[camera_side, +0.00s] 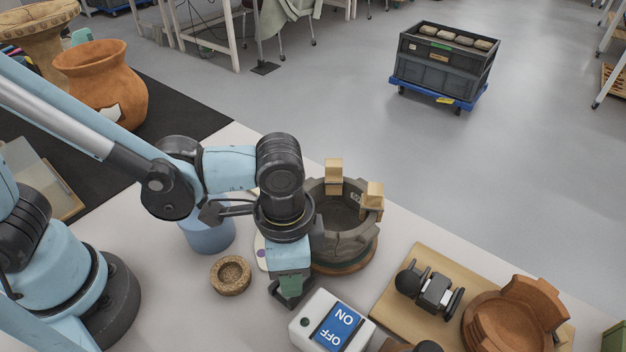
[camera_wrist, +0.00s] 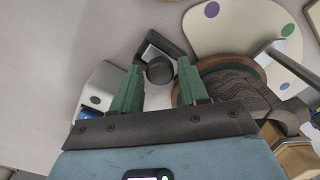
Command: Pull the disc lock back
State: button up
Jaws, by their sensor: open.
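A small dark block with a round black knob, which looks like the disc lock (camera_wrist: 153,50), shows in the wrist view. My gripper (camera_wrist: 159,66) is open, its green fingers on either side of the knob; I cannot tell whether they touch it. The disc's edge (camera_wrist: 215,62) also shows right of the fingers in the wrist view.
A white ON/OFF switch box (camera_side: 308,325) stands close to the right of my gripper. A cork ring (camera_side: 230,275) and a blue cup (camera_side: 208,235) are to the left. A wooden board (camera_side: 385,310) with a black clamp and brown pottery lies at the right.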

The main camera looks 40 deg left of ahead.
grip_shut()
jog(key=shift+s, duration=1.15)
grip_release()
notch_tip(320, 180, up, 12)
dwell(0.7)
jog(key=w+a+n+t, duration=0.3)
jog(key=w+a+n, duration=0.1)
jog(key=a, duration=0.7)
jog(key=w+a+f+n+t, duration=0.1)
jog(key=w+a+n+t, duration=0.3)
jog(key=a, duration=0.7)
jog(key=shift+w+f+n, duration=0.2)
jog(key=shift+f+n, duration=0.1)
jog(key=shift+n, duration=0.2)
